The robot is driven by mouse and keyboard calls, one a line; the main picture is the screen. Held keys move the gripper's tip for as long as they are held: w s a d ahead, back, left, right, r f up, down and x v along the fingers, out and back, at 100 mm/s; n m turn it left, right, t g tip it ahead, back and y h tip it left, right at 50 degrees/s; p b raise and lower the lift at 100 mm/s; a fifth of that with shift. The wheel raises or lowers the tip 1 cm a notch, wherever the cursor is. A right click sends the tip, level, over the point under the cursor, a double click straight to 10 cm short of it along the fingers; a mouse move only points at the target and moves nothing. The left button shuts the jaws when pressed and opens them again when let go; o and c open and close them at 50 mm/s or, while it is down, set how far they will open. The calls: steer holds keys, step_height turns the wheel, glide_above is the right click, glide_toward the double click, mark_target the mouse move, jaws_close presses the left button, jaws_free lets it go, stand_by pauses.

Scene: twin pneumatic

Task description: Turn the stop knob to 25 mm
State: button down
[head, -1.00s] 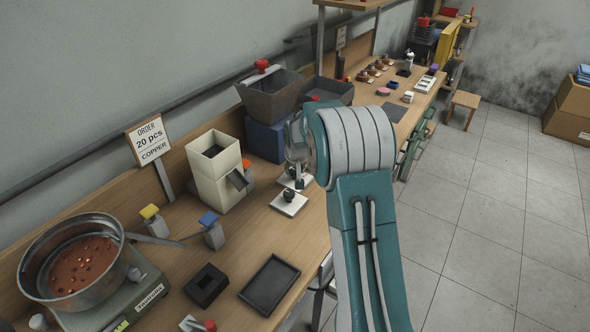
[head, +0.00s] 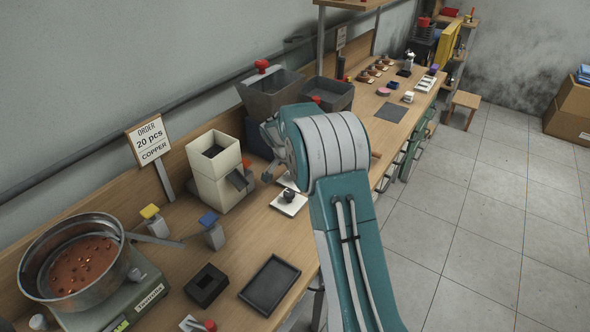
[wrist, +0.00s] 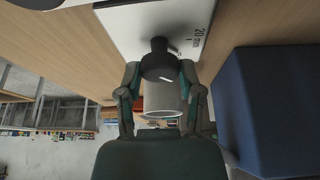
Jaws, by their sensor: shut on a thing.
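The stop knob (wrist: 158,58) is dark and round with a short white mark, in the upper middle of the wrist view. My gripper (wrist: 160,76) is shut on the knob, one finger on each side. A pale cylinder (wrist: 163,98) shows between the fingers; I cannot tell what it is.
A blue block (wrist: 268,105) stands close to the right of my gripper in the wrist view. In the head view a cream hopper box (head: 214,165) stands left of my gripper. A black tray (head: 268,284) and a pan of copper pieces (head: 72,270) are nearer.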

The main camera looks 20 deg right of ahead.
steer(key=shift+a+f+m+g, duration=0.2)
steer(key=shift+m+g, duration=0.3)
steer(key=shift+m, duration=0.5)
steer(key=shift+f, duration=0.1)
steer(key=shift+c, duration=1.3)
jaws_free()
steer(key=shift+r, duration=0.2)
steer(key=shift+r, duration=0.25)
steer(key=v, duration=1.1)
steer(key=shift+a, duration=0.3)
